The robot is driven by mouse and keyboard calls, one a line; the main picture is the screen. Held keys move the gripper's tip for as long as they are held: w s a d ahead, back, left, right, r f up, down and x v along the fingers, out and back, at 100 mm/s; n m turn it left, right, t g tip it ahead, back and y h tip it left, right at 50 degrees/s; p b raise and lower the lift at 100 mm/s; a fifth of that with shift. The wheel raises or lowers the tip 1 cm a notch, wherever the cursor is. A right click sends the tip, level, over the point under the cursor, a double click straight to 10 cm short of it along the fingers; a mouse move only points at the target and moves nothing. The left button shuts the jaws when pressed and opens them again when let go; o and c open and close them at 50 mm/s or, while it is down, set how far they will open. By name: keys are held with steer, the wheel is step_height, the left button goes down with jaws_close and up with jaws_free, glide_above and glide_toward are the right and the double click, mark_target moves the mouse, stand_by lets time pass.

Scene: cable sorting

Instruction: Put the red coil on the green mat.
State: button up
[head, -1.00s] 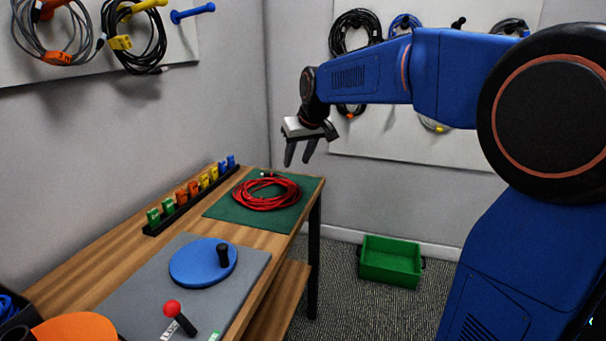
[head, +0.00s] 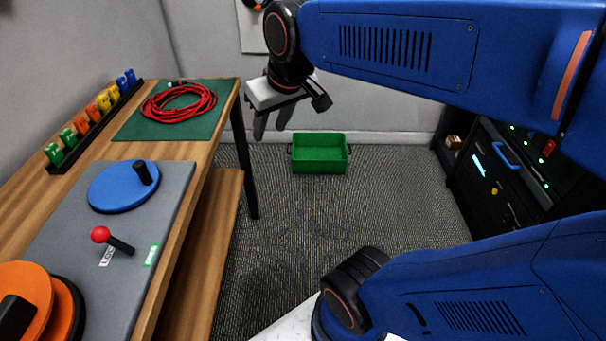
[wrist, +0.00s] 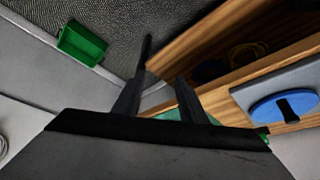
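The red coil (head: 179,103) lies flat on the green mat (head: 133,126) at the far end of the wooden workbench in the head view. My gripper (head: 272,125) hangs in the air to the right of the bench end, apart from the coil. Its two fingers are spread with nothing between them. In the wrist view the fingers of my gripper (wrist: 165,85) also stand apart and empty. A small part of the green mat shows behind them there, and the coil is not visible.
A row of coloured tags (head: 93,114) stands along the bench's wall side. A grey board (head: 165,215) holds a blue disc (head: 122,190) and a red-knobbed lever (head: 101,235). A green bin (head: 320,160) sits on the carpet. A black equipment rack (head: 500,185) stands at right; the floor between is open.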

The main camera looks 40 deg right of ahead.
steer(key=s+d+f, duration=0.1)
steer(key=s+f, duration=0.6)
steer(key=s, duration=0.4)
steer(key=shift+m, duration=0.3)
stand_by(0.5)
